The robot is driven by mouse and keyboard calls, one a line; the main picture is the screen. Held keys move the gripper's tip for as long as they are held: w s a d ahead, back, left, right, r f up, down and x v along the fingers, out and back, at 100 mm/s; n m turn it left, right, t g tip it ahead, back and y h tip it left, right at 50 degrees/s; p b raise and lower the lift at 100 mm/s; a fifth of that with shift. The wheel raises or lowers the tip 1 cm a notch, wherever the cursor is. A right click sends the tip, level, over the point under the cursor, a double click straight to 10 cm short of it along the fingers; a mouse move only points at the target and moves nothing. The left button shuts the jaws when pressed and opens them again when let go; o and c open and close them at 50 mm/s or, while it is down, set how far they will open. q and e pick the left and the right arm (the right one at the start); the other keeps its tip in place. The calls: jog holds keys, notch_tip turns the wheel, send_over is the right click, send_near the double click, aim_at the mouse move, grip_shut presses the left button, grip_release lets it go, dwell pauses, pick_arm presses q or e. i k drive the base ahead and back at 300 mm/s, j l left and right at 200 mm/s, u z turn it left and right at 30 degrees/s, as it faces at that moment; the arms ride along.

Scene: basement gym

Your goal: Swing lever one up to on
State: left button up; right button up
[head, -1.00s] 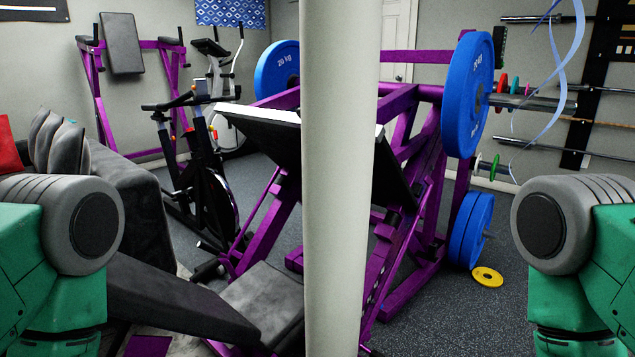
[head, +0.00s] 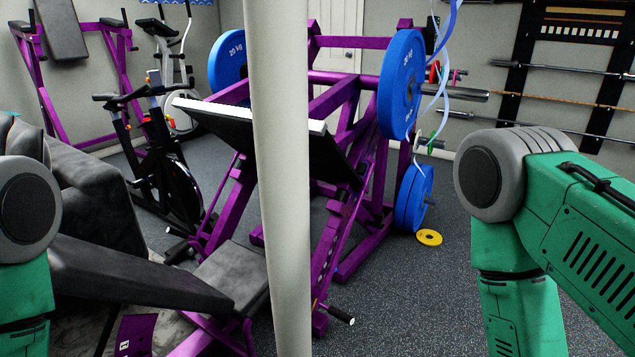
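No lever that I can identify as lever one shows in the head view. Only the upper parts of my two arms show, one at the left edge and one at the right. Neither gripper is in the picture.
A pale vertical pole (head: 280,180) stands close in front. Behind it is a purple leg press (head: 345,225) with blue weight plates (head: 401,85). A dark sofa (head: 85,190) and an exercise bike (head: 160,160) are at left. Dark speckled floor (head: 400,290) is open at right, with a yellow plate (head: 429,238) on it.

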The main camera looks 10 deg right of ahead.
aim_at(348, 319)
jog(key=k+z, duration=0.1)
jog(key=z, duration=0.3)
jog(key=k+z, duration=0.1)
jog(key=z, duration=0.35)
jog(key=l+z, duration=0.1)
jog(key=z, duration=0.3)
jog(key=i+z, duration=0.4)
jog(key=i, duration=0.25)
jog(key=i+j+z, duration=0.2)
jog(key=i+z, duration=0.2)
jog(key=i, duration=0.25)
jog(key=i+u, duration=0.25)
jog(key=i, duration=0.55)
jog(key=i+l+u, duration=0.1)
jog(key=i+u, duration=0.2)
jog(key=i, duration=0.55)
jog(key=u, duration=2.05)
jog(key=k+j+u, duration=0.1)
jog(key=j+u, duration=0.3)
jog(key=k+j+u, duration=0.1)
jog(key=j+u, duration=1.1)
jog(key=k+l, duration=0.1)
jog(key=l, duration=0.25)
jog(key=l+u, duration=0.1)
jog(key=l, duration=0.25)
jog(key=k+l, duration=0.15)
jog(key=l, duration=0.15)
jog(key=k+l+u, duration=0.1)
jog(key=l, duration=0.25)
